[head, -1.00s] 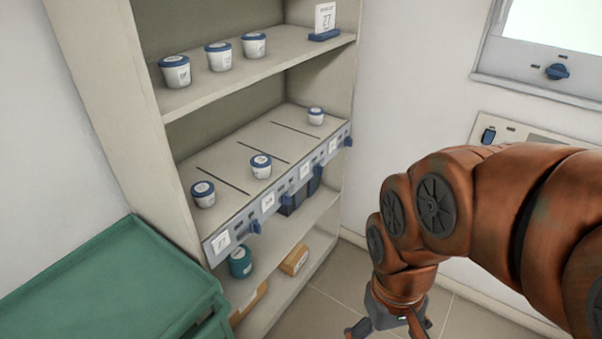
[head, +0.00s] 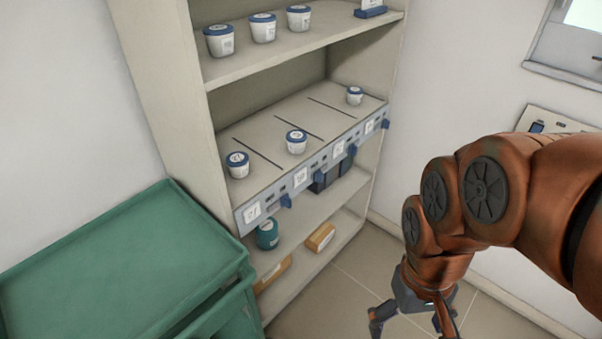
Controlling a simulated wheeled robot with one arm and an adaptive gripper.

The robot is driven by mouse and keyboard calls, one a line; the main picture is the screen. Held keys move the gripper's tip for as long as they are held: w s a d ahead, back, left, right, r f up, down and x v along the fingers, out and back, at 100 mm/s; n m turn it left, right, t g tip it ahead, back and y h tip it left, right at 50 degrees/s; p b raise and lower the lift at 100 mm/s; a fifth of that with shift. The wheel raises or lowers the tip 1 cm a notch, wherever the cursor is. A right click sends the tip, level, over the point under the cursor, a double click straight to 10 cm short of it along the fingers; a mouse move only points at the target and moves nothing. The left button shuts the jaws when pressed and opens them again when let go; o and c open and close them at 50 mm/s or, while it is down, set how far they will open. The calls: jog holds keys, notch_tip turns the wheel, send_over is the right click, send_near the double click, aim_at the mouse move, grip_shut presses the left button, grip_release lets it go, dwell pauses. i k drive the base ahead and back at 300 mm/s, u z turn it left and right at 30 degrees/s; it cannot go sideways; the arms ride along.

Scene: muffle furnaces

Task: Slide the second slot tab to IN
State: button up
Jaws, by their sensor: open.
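The middle shelf (head: 262,127) is split by dark lines into slots, with a grey label strip (head: 270,204) along its front edge. Blue tabs stick out of the strip. The leftmost tab (head: 286,201) is clear to see; the second tab (head: 320,178) is small and blends with a dark bin behind it. I cannot read its IN or OUT marking. A third tab (head: 351,150) and a far-right tab (head: 386,124) also show. A white cup with blue lid (head: 296,141) stands in the second slot. My gripper (head: 408,322) is open and empty, low at the right, apart from the shelf.
Other lidded cups stand in the first slot (head: 237,165) and the last slot (head: 354,95); several are on the upper shelf. A teal jar (head: 267,234) and boxes (head: 320,237) lie below. A green cart (head: 120,262) stands at the left. Floor is free before the shelf's right part.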

aim_at(318, 176)
jog(key=k, duration=1.3)
jog(key=u, duration=0.55)
jog(key=i, duration=0.65)
jog(key=u, duration=0.6)
jog(key=i, duration=0.9)
jog(key=z, duration=0.25)
